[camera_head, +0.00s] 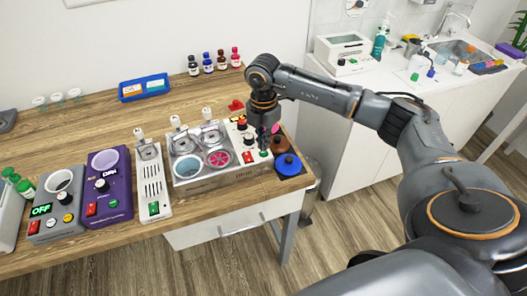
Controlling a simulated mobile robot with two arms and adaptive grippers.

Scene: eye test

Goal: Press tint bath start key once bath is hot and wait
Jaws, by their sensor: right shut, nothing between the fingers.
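The tint bath (215,178) is a silver-white unit on the wooden table, with a greyish round well on the left and a pink round well (218,158) on the right. Its control panel carries a small lit display (238,120), too small to read, a red switch (248,157) and a green key (264,153). My right gripper (264,147) is shut and empty, pointing down just over the green key. I cannot tell whether its tips touch the key. It hides part of the panel. My left gripper is not in view.
A purple heater (108,205), a grey unit reading OFF (60,205) and a white slotted unit (151,185) stand to the left. Dark and blue round items (289,165) sit right of the bath. A blue tray (145,87) and several bottles (208,63) stand behind.

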